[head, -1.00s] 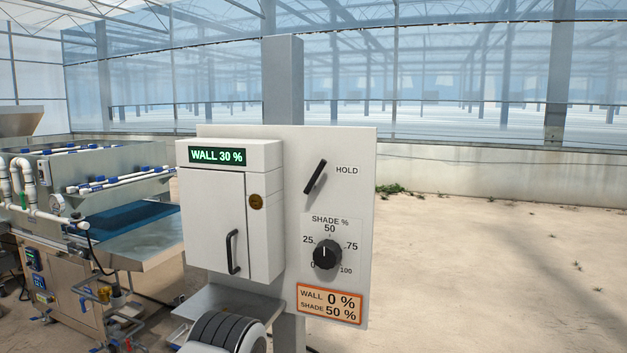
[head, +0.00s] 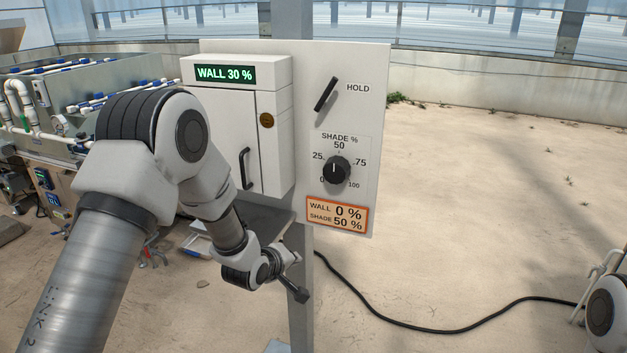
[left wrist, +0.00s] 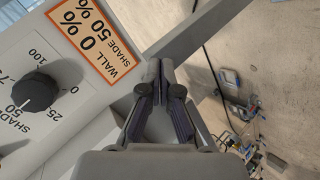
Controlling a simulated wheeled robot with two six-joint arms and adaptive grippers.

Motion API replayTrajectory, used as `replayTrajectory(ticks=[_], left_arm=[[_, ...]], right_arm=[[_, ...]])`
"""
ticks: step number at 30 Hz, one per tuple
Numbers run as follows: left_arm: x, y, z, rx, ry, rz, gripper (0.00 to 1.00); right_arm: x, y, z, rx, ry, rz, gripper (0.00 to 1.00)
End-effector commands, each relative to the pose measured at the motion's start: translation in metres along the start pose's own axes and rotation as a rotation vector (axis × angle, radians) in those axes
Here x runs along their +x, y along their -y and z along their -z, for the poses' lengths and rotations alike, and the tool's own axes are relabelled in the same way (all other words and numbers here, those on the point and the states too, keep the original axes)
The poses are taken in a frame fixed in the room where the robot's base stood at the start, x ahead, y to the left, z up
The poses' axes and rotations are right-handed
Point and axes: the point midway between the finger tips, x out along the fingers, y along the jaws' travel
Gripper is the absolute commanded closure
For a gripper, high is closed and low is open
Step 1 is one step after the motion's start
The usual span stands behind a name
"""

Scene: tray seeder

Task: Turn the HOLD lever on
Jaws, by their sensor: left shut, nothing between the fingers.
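The HOLD lever (head: 326,94) is a black bar at the upper right of the white panel (head: 360,60), beside the word HOLD. It is tilted, with its upper end to the right. My left gripper (head: 305,296) is below the panel, in front of the grey post, well under the lever. In the left wrist view the left gripper (left wrist: 158,68) is shut with nothing between its fingers, beside the panel's lower edge. The lever is not in the left wrist view. My right gripper is not in view.
A black SHADE knob (head: 336,170) is below the lever and shows in the left wrist view (left wrist: 36,90). An orange-framed label (head: 337,216) reads WALL 0 %, SHADE 50 %. A white box (head: 222,125) with a handle and a WALL 30 % display juts out left. A cable (head: 430,328) lies on the floor.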

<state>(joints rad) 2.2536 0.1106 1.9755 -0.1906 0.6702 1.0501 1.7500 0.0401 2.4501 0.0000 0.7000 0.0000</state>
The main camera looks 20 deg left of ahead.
Motion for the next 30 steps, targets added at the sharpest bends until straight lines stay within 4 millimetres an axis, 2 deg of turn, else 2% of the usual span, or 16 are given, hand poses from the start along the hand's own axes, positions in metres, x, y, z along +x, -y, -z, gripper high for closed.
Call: replayTrajectory(ticks=[1, 3, 5, 6, 9, 12, 15, 18, 30], left_arm=[[-0.014, -0.044, 0.029, -0.007, -0.041, -0.065, 1.00], [-0.033, -0.094, 0.063, -0.011, -0.093, -0.149, 1.00], [-0.053, -0.135, 0.091, -0.004, -0.136, -0.217, 1.00], [-0.069, -0.162, 0.109, 0.001, -0.165, -0.263, 1.00], [-0.113, -0.222, 0.148, 0.008, -0.232, -0.365, 1.00], [-0.154, -0.264, 0.174, 0.008, -0.279, -0.439, 1.00], [-0.181, -0.287, 0.188, 0.009, -0.307, -0.483, 1.00], [-0.192, -0.296, 0.192, 0.011, -0.318, -0.501, 1.00], [-0.189, -0.299, 0.194, 0.012, -0.318, -0.501, 1.00]], right_arm=[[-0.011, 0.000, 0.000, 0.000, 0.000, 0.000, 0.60], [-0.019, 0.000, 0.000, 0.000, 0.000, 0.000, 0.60], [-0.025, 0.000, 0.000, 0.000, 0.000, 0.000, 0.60], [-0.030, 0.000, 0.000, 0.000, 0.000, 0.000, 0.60], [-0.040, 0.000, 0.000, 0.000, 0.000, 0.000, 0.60], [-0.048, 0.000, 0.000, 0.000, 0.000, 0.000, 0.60], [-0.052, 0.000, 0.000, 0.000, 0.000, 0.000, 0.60], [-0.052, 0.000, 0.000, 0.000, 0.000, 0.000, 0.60], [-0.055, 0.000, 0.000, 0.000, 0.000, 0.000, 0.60]])
